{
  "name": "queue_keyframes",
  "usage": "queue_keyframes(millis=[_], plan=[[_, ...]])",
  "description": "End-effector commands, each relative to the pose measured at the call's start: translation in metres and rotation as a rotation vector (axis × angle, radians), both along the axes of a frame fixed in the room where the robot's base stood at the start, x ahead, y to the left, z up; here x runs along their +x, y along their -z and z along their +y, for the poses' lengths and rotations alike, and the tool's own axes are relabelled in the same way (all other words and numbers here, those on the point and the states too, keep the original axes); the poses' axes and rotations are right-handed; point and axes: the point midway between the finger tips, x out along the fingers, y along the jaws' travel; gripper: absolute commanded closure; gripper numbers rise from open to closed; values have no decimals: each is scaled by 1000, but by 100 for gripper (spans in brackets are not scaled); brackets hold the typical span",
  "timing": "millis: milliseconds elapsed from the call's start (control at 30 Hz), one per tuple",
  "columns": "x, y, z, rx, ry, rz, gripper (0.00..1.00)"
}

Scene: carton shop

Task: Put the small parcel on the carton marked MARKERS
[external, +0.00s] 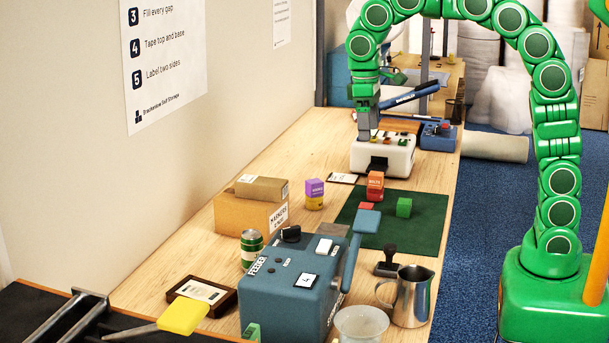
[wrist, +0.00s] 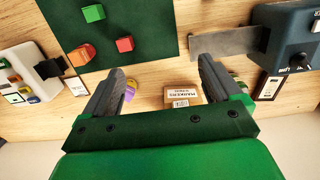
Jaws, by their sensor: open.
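The small parcel (external: 262,188) is a flat brown box with a white label on its end. It lies on top of the carton marked MARKERS (external: 240,215), a larger brown box by the wall. In the wrist view the carton (wrist: 183,93) shows its printed side beyond my fingers, partly hidden by my gripper's body. My gripper (external: 364,136) is raised above the table, in front of the white machine in the picture and apart from the parcel. In the wrist view my gripper (wrist: 162,65) is open, with nothing between its fingers.
A blue-grey feeder (external: 285,295) stands near the carton, with a green can (external: 251,247) beside it. A green mat (external: 420,228) holds several blocks. A white machine (external: 383,158) stands farther back. A metal jug (external: 411,298) is in front.

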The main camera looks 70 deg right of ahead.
Motion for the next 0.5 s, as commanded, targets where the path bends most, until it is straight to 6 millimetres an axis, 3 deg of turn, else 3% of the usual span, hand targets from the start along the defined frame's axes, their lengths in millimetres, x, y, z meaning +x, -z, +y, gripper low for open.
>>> queue_keyframes(millis=[500], plan=[[-139,24,-5,2,-1,30,8]])
